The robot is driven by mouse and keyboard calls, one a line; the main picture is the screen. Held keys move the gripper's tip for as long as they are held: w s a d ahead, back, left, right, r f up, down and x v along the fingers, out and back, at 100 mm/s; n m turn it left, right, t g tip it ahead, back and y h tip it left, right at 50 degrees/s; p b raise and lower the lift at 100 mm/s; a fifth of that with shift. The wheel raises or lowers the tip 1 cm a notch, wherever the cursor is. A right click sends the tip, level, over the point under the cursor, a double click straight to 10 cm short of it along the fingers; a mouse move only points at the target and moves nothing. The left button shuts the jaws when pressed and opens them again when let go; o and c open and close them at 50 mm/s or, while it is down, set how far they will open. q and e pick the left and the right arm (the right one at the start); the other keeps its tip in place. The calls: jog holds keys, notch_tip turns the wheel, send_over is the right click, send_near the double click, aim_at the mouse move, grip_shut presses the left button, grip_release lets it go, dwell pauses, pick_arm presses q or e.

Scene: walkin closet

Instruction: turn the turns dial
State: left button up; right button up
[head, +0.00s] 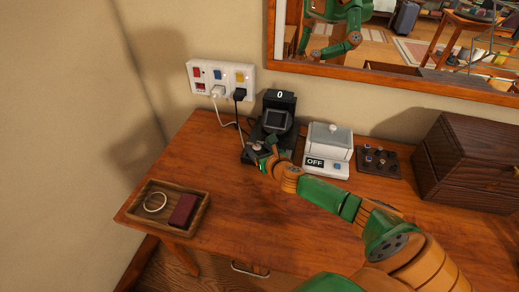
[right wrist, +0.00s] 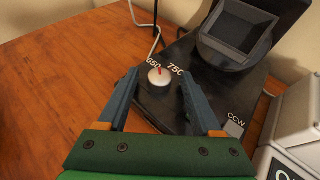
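The turns dial (right wrist: 161,77) is a small silver-white knob with a red pointer mark, on the black base of a device (right wrist: 215,75). The labels 650 and 750 are printed behind it, and the red mark points up toward them. In the head view the black device (head: 277,120) stands by the wall with a display (head: 280,96) reading 0. My right gripper (right wrist: 160,84) is open, with one finger on each side of the dial and visible gaps between. In the head view the right gripper (head: 262,157) hides the dial. My left gripper is not in view.
A white box marked OFF (head: 327,150) stands just right of the device. Beyond it are a dark tray of small items (head: 377,162) and a brown chest (head: 470,165). A wooden tray (head: 168,207) lies front left. Cords run to the wall outlet (head: 221,77).

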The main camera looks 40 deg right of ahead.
grip_shut()
